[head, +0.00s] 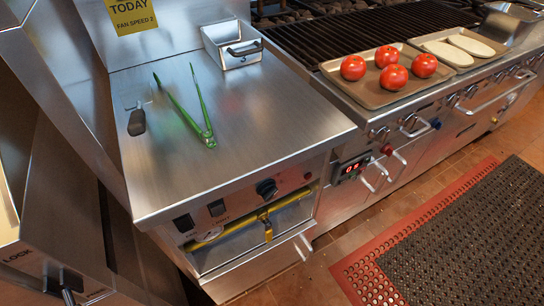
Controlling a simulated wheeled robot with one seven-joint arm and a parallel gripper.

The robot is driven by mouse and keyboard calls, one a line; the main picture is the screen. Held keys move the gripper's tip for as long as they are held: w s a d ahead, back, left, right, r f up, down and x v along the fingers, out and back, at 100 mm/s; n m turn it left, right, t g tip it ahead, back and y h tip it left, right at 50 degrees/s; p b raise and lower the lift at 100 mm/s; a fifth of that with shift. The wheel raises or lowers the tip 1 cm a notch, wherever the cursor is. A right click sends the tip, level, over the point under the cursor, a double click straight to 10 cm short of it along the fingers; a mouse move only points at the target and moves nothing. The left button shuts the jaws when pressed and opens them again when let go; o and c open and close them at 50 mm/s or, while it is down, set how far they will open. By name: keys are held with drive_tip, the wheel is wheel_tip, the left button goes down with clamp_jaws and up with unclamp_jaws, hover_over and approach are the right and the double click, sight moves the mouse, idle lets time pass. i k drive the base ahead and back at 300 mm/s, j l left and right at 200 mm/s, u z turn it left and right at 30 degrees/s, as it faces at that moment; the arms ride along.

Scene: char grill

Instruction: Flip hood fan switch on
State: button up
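Two dark switches sit on the front panel of the steel counter unit: a left switch (183,223) and a right switch (217,208). Small lettering shows by the right one but is too small to read surely, so I cannot tell which is the hood fan switch or how either is set. A black round knob (266,188) is to their right. A yellow sign (131,14) at the top left reads "TODAY FAN SPEED 2". My gripper is not in view.
Green tongs (204,122) and a steel pan (231,46) sit on the counter. Below the switches runs a yellow pipe (238,226) with a valve handle. A tray with tomatoes (393,77) rests on the grill. A black mat (490,240) lies on the tiled floor at right.

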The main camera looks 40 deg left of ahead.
sight(185, 223)
drive_tip(key=u, duration=0.4)
drive_tip(key=l+u, duration=0.1)
drive_tip(key=u, duration=0.25)
drive_tip(key=k+u, duration=0.1)
drive_tip(key=u, duration=0.3)
drive_tip(key=i+u, duration=0.1)
drive_tip(key=u, duration=0.2)
drive_tip(key=l+z, duration=0.35)
